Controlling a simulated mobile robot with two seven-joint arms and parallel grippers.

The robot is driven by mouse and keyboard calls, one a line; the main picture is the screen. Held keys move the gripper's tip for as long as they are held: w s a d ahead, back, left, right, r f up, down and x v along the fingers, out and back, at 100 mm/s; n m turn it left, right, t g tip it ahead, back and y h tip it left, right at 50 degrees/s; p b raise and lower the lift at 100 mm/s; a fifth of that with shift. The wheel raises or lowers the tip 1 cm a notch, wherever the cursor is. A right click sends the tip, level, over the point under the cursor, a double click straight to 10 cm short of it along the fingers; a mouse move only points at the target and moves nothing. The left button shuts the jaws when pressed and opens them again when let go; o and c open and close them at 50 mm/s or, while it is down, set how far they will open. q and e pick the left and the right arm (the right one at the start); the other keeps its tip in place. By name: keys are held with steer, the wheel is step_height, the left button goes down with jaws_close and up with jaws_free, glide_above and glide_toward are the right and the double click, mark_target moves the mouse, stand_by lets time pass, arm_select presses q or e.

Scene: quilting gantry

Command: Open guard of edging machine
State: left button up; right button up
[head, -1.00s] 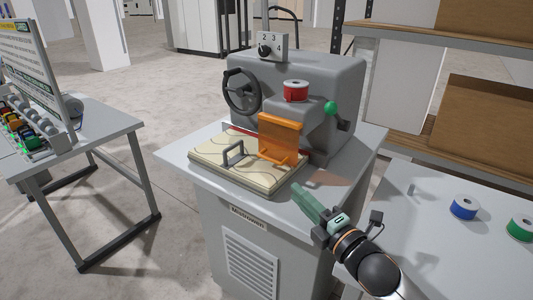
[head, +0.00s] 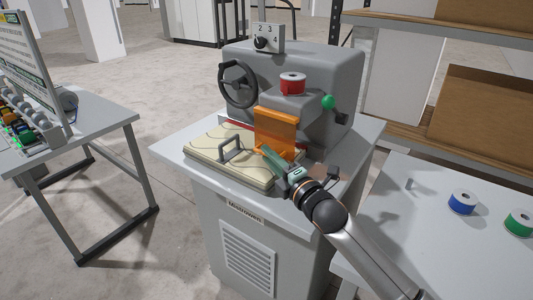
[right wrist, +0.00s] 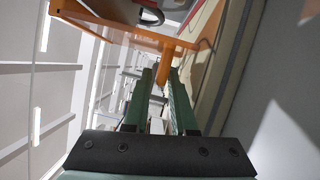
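The edging machine (head: 335,75) is a grey housing on a cabinet, with a black handwheel (head: 238,84) and a green-knobbed lever (head: 328,102). Its orange guard (head: 276,128) is a bent plate at the front, hanging down beside the quilted pad. My right gripper (head: 268,152) has its green fingertips at the guard's lower edge. In the right wrist view the fingers (right wrist: 161,82) stand apart with a gap, and an orange bar of the guard (right wrist: 167,62) shows at the tips, between them. Whether they touch it is unclear. My left gripper is not in view.
A cream pad with a grey handle (head: 231,150) lies left of the guard. A red spool (head: 292,83) sits on the machine. A side table at right holds blue (head: 462,203) and green spools (head: 519,222). Another table (head: 100,125) stands at left, with floor between.

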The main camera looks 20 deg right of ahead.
steer(key=shift+x, duration=0.85)
jaws_close()
stand_by(0.9)
